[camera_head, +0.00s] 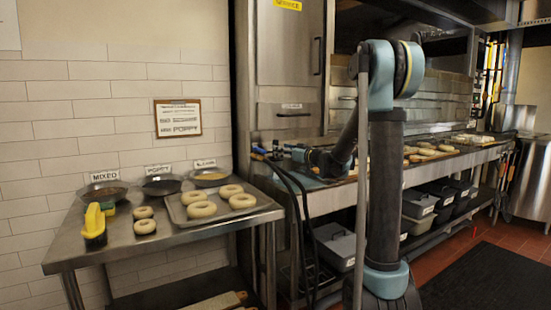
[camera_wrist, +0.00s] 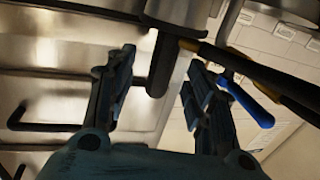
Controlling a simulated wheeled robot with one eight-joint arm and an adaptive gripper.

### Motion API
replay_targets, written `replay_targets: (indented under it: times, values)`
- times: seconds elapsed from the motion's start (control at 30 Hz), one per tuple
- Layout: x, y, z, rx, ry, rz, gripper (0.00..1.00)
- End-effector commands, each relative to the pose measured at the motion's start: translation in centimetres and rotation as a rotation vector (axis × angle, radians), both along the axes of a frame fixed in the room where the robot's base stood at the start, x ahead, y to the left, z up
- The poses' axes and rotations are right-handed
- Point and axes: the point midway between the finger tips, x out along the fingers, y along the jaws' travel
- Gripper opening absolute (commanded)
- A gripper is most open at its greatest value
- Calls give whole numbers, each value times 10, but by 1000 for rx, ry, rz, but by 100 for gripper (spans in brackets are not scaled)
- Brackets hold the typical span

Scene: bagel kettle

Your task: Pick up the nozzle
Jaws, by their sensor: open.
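The nozzle (camera_wrist: 250,102) appears to be the piece with a blue lever and dark and brass-coloured parts at the right of the wrist view. In the head view it seems to be the small blue and dark item (camera_head: 259,151) at the left end of the steel bench. My gripper (camera_wrist: 158,82) is open, its two dark fingers spread with nothing held. A dark cylinder (camera_wrist: 163,65) shows beyond the gap between the fingers; I cannot tell whether it belongs to the nozzle. The blue lever lies to the right of the right finger, which partly covers the dark parts.
Dark hoses (camera_head: 296,215) hang at the bench's left end. The steel bench (camera_head: 330,200) carries bagels further right, with grey bins (camera_head: 340,245) below. A steel table (camera_head: 150,242) at left holds bowls and a bagel tray (camera_head: 260,207). A steel cabinet (camera_head: 290,60) rises behind.

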Motion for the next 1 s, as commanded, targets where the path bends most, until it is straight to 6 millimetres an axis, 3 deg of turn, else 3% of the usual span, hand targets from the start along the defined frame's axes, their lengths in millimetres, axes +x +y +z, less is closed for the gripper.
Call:
replay_targets:
  times: [0.33,0.63,0.83,1.0]
  values:
    - [27,33,4,0,0,1,49]
    - [31,38,4,0,0,0,49]
    - [31,37,4,0,0,0,3]
    - [31,37,4,0,0,0,0]
